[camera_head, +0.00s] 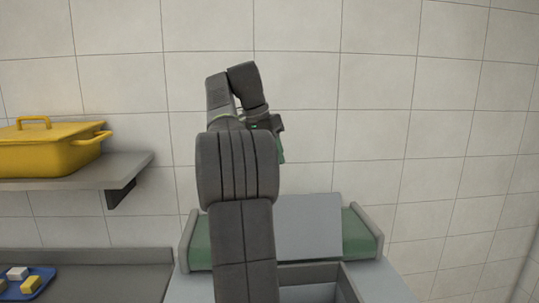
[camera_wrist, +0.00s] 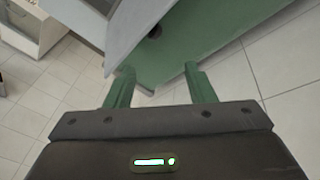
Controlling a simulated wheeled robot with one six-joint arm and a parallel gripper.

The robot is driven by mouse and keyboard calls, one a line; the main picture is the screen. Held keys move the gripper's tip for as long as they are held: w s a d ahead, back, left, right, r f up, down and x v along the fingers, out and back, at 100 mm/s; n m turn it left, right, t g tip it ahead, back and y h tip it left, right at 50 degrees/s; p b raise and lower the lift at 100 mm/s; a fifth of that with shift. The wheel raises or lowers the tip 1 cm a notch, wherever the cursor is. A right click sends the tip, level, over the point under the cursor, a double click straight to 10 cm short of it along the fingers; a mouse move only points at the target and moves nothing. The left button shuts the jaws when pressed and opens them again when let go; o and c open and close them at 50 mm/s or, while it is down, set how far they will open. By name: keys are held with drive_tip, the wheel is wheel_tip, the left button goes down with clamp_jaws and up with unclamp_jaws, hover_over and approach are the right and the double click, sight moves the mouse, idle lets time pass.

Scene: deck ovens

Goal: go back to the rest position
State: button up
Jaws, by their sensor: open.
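My gripper (camera_wrist: 160,80) shows in the wrist view with its two green fingers spread apart and nothing between them. In the head view my arm rises up the middle, bends at the top, and my gripper (camera_head: 280,150) hangs on the right side of it, partly hidden by the arm. It is in the air above a green and grey unit (camera_head: 363,235) with an upright light grey panel (camera_head: 308,225). In the wrist view a green surface (camera_wrist: 205,40) and a pale grey panel (camera_wrist: 130,30) lie beyond the fingers.
A yellow lidded pot (camera_head: 50,148) stands on a grey wall shelf (camera_head: 125,165) at left. Below it a blue tray (camera_head: 42,280) with small white and yellow blocks sits on a dark counter (camera_head: 115,280). The tiled wall is bare at right. Floor tiles show in the wrist view.

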drive_tip(key=shift+f, duration=0.1)
drive_tip(key=x, duration=0.9)
drive_tip(key=shift+a, duration=0.15)
drive_tip(key=shift+w, duration=0.1)
